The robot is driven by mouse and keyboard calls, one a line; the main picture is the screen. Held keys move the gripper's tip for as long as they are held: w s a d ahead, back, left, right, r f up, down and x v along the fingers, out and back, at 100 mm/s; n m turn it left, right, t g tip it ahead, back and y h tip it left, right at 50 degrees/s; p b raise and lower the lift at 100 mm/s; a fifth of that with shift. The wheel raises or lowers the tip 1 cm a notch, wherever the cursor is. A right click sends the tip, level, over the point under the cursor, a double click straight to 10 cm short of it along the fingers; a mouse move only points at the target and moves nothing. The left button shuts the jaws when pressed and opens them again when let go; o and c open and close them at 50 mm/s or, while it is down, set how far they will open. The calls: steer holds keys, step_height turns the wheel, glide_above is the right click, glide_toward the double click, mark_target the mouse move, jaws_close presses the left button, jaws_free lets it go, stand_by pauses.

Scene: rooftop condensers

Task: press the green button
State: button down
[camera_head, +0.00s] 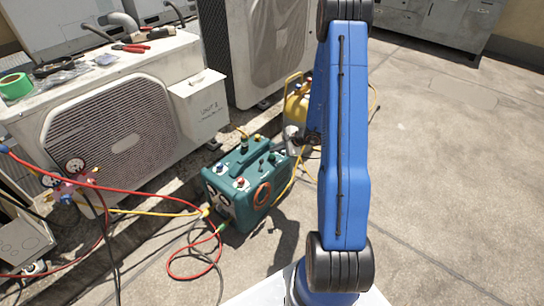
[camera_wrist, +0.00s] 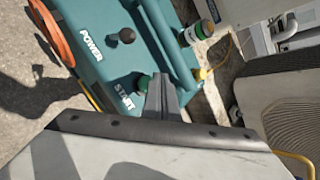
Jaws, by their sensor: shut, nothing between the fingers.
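The green button (camera_wrist: 143,83) sits beside the word START on the teal machine's top panel in the wrist view. My gripper (camera_wrist: 162,78) is shut and empty. Its fingertips appear just right of the green button and overlap its edge in the picture. I cannot tell whether they touch it. The teal machine (camera_head: 230,195) stands on the ground left of my blue arm in the head view, where my gripper is mostly hidden.
A black knob (camera_wrist: 126,36) stands by the word POWER. The machine's teal carry handle (camera_wrist: 165,38) rises nearby. A yellow cylinder (camera_head: 296,108) stands behind the machine. Red and yellow hoses (camera_head: 140,193) run from the left to the machine. White condenser units (camera_head: 120,110) stand behind. The right floor is clear.

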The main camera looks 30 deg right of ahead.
mark_target(274, 156)
steer(key=shift+r, duration=0.1)
steer(key=shift+r, duration=2.4)
steer(key=s+a+r+n+g+y, duration=0.1)
steer(key=s+a+r+n+g, duration=0.1)
steer(key=s+a+r+n, duration=0.65)
steer(key=s+a+r+n+g+y, duration=0.1)
steer(key=s+a+r+n, duration=0.25)
steer(key=a+r, duration=0.95)
steer(key=s+a+r+n+g+h, duration=0.1)
steer(key=s+r+n, duration=0.1)
steer(key=s+r, duration=0.35)
steer(key=s+a+r+n+h, duration=0.1)
steer(key=s+r+n+h, duration=0.15)
steer(key=s, duration=0.55)
steer(key=s+d+r+n+h, duration=0.1)
steer(key=s+d+r+n, duration=0.1)
steer(key=s, duration=0.4)
steer(key=s+d+r+n+t+h, duration=0.1)
steer(key=s+d+r+n+h, duration=0.1)
steer(key=s, duration=0.5)
steer(key=shift+r, duration=0.2)
